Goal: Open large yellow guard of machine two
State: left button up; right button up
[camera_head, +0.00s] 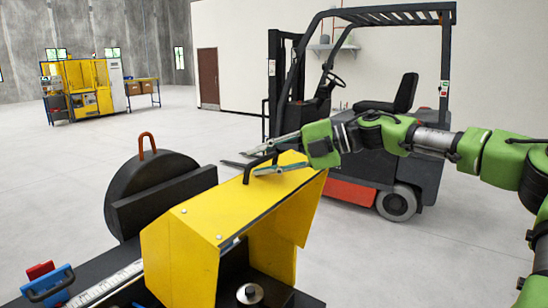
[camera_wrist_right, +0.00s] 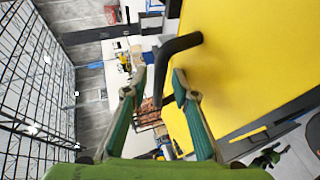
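The large yellow guard (camera_head: 215,205) covers the near machine in the head view, with a dark spindle part (camera_head: 250,293) visible beneath it. A black bent handle (camera_head: 250,170) stands on its upper right edge. My right gripper (camera_head: 252,161) reaches in from the right at this handle, its fingers spread. In the right wrist view, the guard (camera_wrist_right: 250,60) fills the upper right. The handle (camera_wrist_right: 180,48) runs down between the two open fingertips (camera_wrist_right: 158,82), with a gap visible beside it. I cannot tell whether a finger touches it. My left gripper is out of view.
Blue and red clamp handles (camera_head: 48,285) are at the lower left. A forklift (camera_head: 370,140) stands behind my right arm. Another yellow machine (camera_head: 85,85) is far back; open floor lies between.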

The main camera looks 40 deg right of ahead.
jog(key=shift+s+d+r, duration=0.3)
jog(key=shift+s+d, duration=0.1)
jog(key=shift+d, duration=0.05)
jog(key=v, duration=1)
jog(key=shift+s+d, duration=0.25)
jog(key=shift+s, duration=0.05)
